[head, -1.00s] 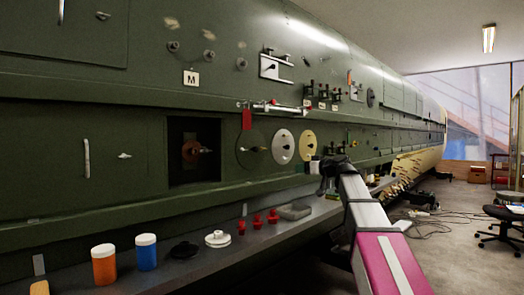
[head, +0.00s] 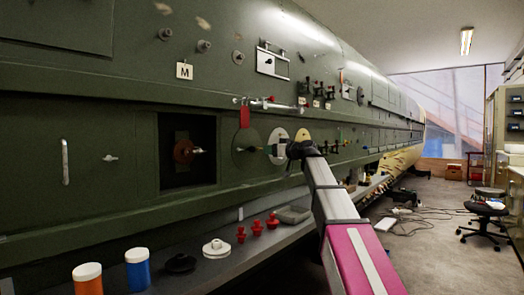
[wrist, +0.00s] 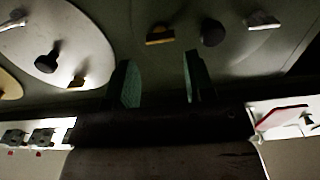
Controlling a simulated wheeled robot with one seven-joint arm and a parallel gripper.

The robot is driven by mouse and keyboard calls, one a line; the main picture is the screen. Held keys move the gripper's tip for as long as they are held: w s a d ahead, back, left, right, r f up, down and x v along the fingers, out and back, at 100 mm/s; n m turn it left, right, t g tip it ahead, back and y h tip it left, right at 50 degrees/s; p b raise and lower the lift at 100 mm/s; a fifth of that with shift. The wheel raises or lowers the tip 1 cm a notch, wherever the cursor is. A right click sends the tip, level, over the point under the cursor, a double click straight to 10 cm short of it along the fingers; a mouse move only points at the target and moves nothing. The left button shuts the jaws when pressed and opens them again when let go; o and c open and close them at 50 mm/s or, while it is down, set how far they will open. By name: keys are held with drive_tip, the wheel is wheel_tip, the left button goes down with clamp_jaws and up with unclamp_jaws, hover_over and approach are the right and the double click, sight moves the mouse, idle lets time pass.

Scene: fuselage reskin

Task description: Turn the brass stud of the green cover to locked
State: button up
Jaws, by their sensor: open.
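The green cover (head: 243,150) is a round disc on the dark green fuselage side, left of the white cover (head: 273,135). In the wrist view the green cover (wrist: 225,55) shows a black knob (wrist: 212,33), the brass stud (wrist: 160,36) on its left and a silver stud (wrist: 263,20) on its right. The brass stud's tab lies nearly level in that picture. My gripper (wrist: 160,75) is open and empty, its two fingers apart just below the brass stud in the picture, not around it. In the head view my gripper (head: 285,149) overlaps the white cover.
A yellow cover (head: 303,135) sits right of the white one. A red tag (head: 244,116) hangs above the green cover. A dark square opening (head: 172,170) lies to its left. Below, the shelf holds red knobs (head: 257,227), a grey tray (head: 294,214) and jars (head: 138,270).

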sight(257, 146)
drive_tip(key=shift+x, duration=2.75)
drive_tip(key=shift+c, duration=0.3)
drive_tip(key=c, duration=0.6)
